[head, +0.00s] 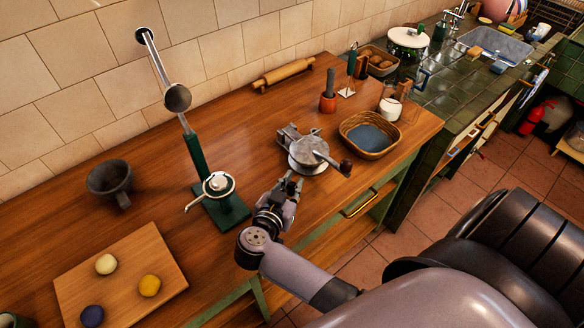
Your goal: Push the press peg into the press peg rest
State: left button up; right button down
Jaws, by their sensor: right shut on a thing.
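My right gripper (290,186) is at the table's front edge, just below the metal press (308,150) with its round plate and dark-knobbed handle. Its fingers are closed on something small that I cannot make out. I cannot tell whether the fingers touch the metal press. A tall green lever press (196,160) stands to the left of the gripper. It has a raised metal arm with a dome and a round cup below. I cannot pick out the press peg or the press peg rest for certain. My left gripper is not in view.
A wicker basket (386,150) stands right of the metal press. A dark funnel-like cup (111,181) and a board (132,262) with coloured balls are at left. The wood between them is clear.

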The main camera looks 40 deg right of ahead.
jog(key=shift+f, duration=0.15)
jog(key=c, duration=1.4)
grip_release()
jog(key=shift+c, duration=0.2)
jog(key=shift+o, duration=1.4)
jog(key=shift+s+a+r+p, duration=0.15)
jog(key=shift+a+r+p, duration=0.05)
jog(key=shift+a+p, duration=0.1)
jog(key=shift+p+v, duration=1.3)
jog(key=shift+v, duration=0.55)
jog(key=shift+s, duration=0.1)
jog(key=v, duration=0.7)
jog(key=shift+a, duration=0.25)
